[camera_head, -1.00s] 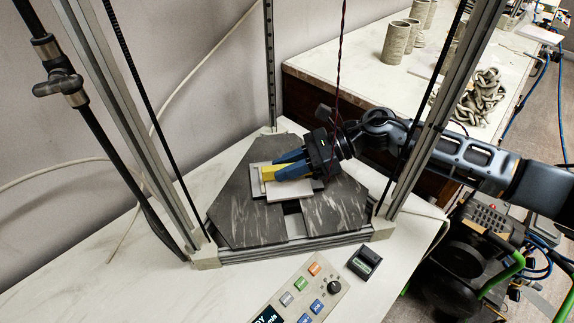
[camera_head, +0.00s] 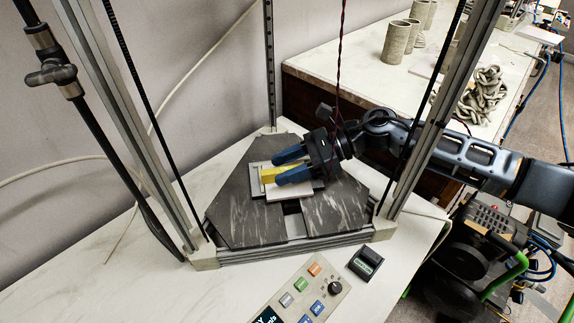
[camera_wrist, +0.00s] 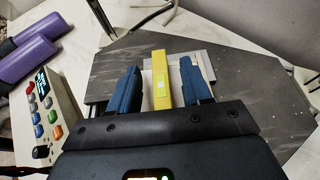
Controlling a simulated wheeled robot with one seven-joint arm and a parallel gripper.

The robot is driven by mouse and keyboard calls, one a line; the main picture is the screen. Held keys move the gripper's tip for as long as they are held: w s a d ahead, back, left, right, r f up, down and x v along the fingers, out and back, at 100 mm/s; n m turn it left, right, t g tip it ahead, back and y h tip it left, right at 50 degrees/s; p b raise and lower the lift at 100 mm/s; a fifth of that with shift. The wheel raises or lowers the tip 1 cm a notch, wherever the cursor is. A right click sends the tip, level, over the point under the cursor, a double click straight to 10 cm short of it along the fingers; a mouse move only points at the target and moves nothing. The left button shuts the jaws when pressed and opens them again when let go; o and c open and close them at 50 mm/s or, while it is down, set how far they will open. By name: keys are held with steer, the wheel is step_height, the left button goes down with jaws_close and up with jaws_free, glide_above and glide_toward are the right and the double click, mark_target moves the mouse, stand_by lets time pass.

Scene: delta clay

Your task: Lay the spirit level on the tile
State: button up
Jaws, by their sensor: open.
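The yellow spirit level (camera_head: 270,174) lies on the pale tile (camera_head: 290,191) on the dark slate bed. In the wrist view the level (camera_wrist: 161,80) sits between my two blue fingers, with a gap on each side, and the tile's edge (camera_wrist: 203,64) shows beyond it. My gripper (camera_head: 283,166) is open around the level, one finger on either side, reaching in from the right. The near end of the level is hidden by my gripper. I cannot tell whether the fingertips touch the tile.
Upright metal posts and thin black rods frame the slate bed (camera_head: 240,215). A button panel (camera_head: 305,295) and a small black box (camera_head: 365,262) stand in front on the white table. Clay cylinders (camera_head: 396,42) and a coiled clay piece (camera_head: 484,95) are on the back table.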

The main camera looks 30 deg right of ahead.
steer(key=shift+s+f, duration=0.2)
steer(key=shift+f, duration=0.5)
steer(key=shift+r+p, duration=0.55)
steer(key=shift+p, duration=0.25)
steer(key=b+v, duration=0.1)
steer(key=v, duration=1.1)
steer(key=shift+w+r+b, duration=0.15)
steer(key=shift+r+b, duration=0.15)
steer(key=shift+r, duration=0.1)
